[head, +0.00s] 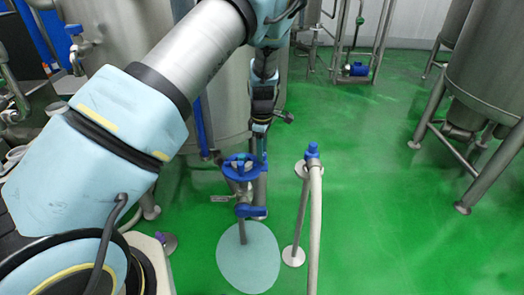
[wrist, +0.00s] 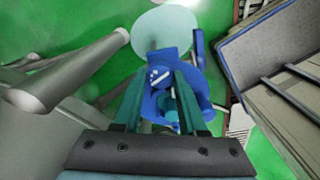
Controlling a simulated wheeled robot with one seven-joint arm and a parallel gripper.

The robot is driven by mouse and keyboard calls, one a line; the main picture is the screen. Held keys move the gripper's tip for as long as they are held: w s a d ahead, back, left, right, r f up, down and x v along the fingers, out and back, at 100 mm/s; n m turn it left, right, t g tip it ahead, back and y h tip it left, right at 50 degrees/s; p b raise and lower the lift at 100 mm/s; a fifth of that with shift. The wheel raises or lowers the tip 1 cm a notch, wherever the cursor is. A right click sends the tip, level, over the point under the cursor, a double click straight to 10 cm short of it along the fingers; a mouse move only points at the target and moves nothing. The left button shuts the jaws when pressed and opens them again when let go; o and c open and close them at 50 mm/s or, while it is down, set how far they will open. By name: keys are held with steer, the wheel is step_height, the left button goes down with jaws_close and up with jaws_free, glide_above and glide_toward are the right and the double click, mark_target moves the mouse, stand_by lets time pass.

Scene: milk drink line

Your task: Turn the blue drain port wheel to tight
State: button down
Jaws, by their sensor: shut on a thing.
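The blue drain port wheel (head: 236,172) sits on top of a thin metal post in the middle of the head view. In the wrist view the wheel (wrist: 205,97) fills the space just beyond and between the fingers. My gripper (head: 262,155) reaches down from above to the right side of the wheel. Its teal fingers, in the wrist view (wrist: 160,82), are shut on the wheel. The exact contact is partly hidden by the fingers. Whether the wheel is tight cannot be told.
A blue lever (head: 251,211) is below the wheel on the same post. A pale round disc (head: 248,258) lies on the floor below it. A hose post with a blue top (head: 312,152) stands close on the right. Steel tanks (head: 488,75) stand around; green floor lies open to the right.

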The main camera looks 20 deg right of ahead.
steer(key=m, duration=0.6)
steer(key=m+b, duration=0.1)
steer(key=m, duration=1)
steer(key=shift+m, duration=0.4)
steer(key=m, duration=0.5)
steer(key=shift+m, duration=0.3)
steer(key=shift+c, duration=2.3)
jaws_free()
step_height(320, 180, up, 11)
steer(key=b, duration=0.1)
